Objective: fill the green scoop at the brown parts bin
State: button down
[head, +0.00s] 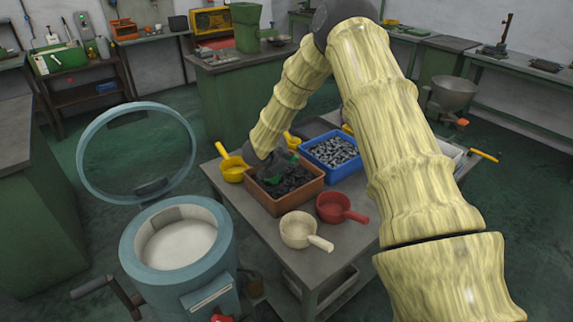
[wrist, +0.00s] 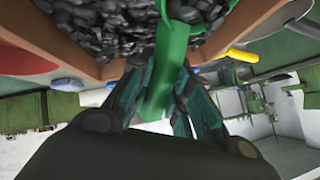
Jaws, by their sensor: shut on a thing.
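The brown parts bin (head: 291,203) stands on the grey table and holds dark grey parts. My gripper (head: 270,170) is over the bin in the head view. In the wrist view my gripper (wrist: 160,105) is shut on the handle of the green scoop (wrist: 176,48). The green scoop (head: 284,163) shows only in part in the head view, at or just above the dark parts. The brown bin (wrist: 85,48) and its parts fill the top of the wrist view. How much the scoop's bowl holds is hidden.
A blue bin (head: 325,172) with grey metal parts stands right of the brown bin. A yellow scoop (head: 232,169), a cream scoop (head: 298,230) and a red scoop (head: 336,207) lie around it. A blue round drum (head: 186,262) with an open lid stands at the front left.

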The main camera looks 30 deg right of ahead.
jog(key=shift+m+t+y, duration=0.3)
jog(key=shift+y, duration=0.4)
jog(key=shift+s+d+r+p, duration=0.15)
jog(key=shift+d+r+p, duration=0.1)
jog(key=shift+r+p, duration=1.1)
jog(key=shift+s+d+r+p, duration=0.25)
jog(key=shift+r+p, duration=0.5)
jog(key=shift+r, duration=1.05)
jog(key=shift+s+d+r+p, duration=0.1)
jog(key=shift+d+r+p, duration=0.2)
jog(key=shift+r+p, duration=1.05)
